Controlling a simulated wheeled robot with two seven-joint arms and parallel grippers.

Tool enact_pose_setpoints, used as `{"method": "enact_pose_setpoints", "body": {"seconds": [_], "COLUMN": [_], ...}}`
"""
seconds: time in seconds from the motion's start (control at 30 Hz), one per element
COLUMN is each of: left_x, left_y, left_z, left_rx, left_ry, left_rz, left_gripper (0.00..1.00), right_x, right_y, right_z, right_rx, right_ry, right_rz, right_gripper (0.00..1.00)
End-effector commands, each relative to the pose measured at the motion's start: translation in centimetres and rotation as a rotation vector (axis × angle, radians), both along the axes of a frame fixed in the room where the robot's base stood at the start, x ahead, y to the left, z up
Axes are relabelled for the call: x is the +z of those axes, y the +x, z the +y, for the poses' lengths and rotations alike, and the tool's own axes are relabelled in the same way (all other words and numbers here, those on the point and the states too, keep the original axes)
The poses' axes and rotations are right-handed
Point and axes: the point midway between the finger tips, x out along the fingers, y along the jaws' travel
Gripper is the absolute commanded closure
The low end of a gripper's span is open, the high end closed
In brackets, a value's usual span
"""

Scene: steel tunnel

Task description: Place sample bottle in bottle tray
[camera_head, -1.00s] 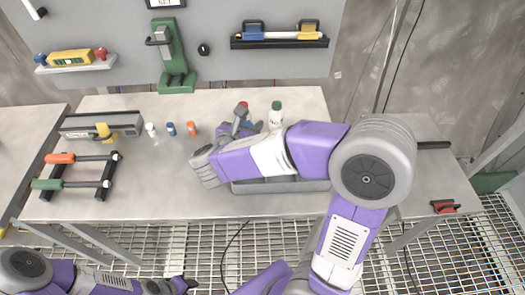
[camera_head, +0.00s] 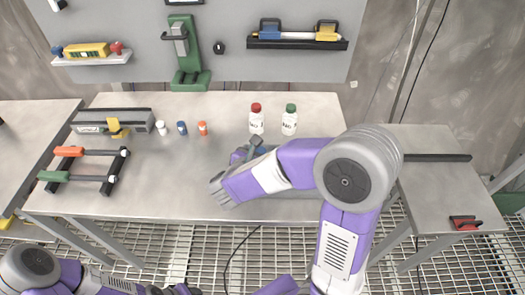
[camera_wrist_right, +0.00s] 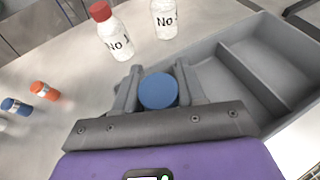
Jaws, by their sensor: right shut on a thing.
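My right gripper (camera_wrist_right: 158,90) is shut on a blue-capped sample bottle (camera_wrist_right: 158,91); only the cap shows clearly in the wrist view. The grey bottle tray (camera_wrist_right: 222,78), divided into compartments, lies beside and partly under the gripper. The held bottle is at the tray's near-left end; I cannot tell whether it is inside or above it. In the head view my right arm hides most of the tray, and the gripper (camera_head: 248,150) is partly hidden too. My left gripper (camera_head: 182,290) is at the bottom edge, its fingers unclear.
A red-capped bottle (camera_head: 256,119) and a green-capped bottle (camera_head: 289,120) stand behind the gripper. A rack with orange and green handles (camera_head: 85,165) lies further left. The table's front left is clear.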

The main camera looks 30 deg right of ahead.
Motion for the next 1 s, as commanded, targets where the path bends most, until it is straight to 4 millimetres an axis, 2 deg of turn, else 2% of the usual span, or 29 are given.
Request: {"method": "enact_pose_setpoints", "body": {"seconds": [0.13,0.17,0.3,0.7,1.0], "left_x": [-0.4,-0.3,-0.2,0.2,2.1], "left_y": [0.0,0.0,0.0,0.0,0.0], "left_z": [0.0,0.0,0.0,0.0,0.0], "left_rx": [0.0,0.0,0.0,0.0,0.0], "left_ry": [0.0,0.0,0.0,0.0,0.0], "left_rz": [0.0,0.0,0.0,0.0,0.0], "left_gripper": [0.57,0.57,0.57,0.57,0.57], "right_x": [-0.4,-0.4,-0.3,0.3,2.7], "right_y": [0.0,0.0,0.0,-0.1,-3.3], "right_z": [0.0,0.0,0.0,0.2,4.8], "right_rx": [0.0,0.0,0.0,0.002,0.009], "right_ry": [-0.001,0.0,0.0,0.0,0.0], "right_rz": [-0.001,0.0,0.0,-0.001,0.0], "right_gripper": [0.98,0.57,0.36,0.35,0.35]}}
